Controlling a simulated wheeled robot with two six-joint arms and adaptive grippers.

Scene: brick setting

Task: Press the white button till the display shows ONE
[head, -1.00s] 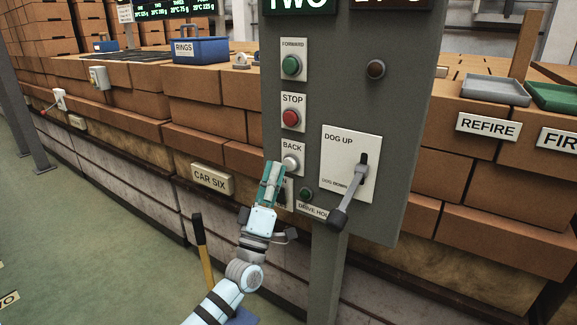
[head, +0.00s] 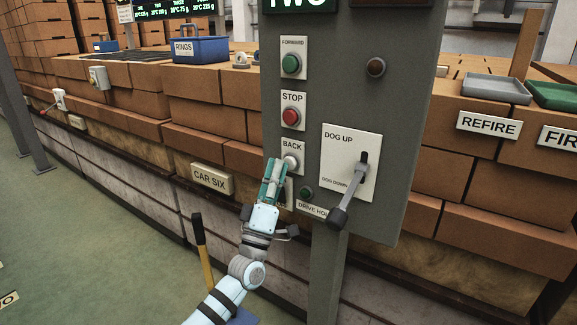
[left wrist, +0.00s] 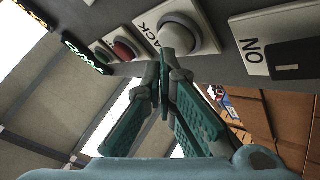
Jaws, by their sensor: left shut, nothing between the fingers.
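The white button (head: 291,161) is a round cap on the BACK plate of a grey control panel (head: 340,80). It also shows in the left wrist view (left wrist: 182,32). My left gripper (head: 274,164) is shut and empty, its teal fingers pointing up at the lower left of the button. In the left wrist view its fingertips (left wrist: 165,54) overlap the button's near edge; I cannot tell whether they touch it. My right gripper is not in view.
A green FORWARD button (head: 291,65) and a red STOP button (head: 291,117) sit above. A DOG lever (head: 350,190) juts out at the right, with a small dark green button (head: 306,193) left of it. Brick stacks stand behind the panel.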

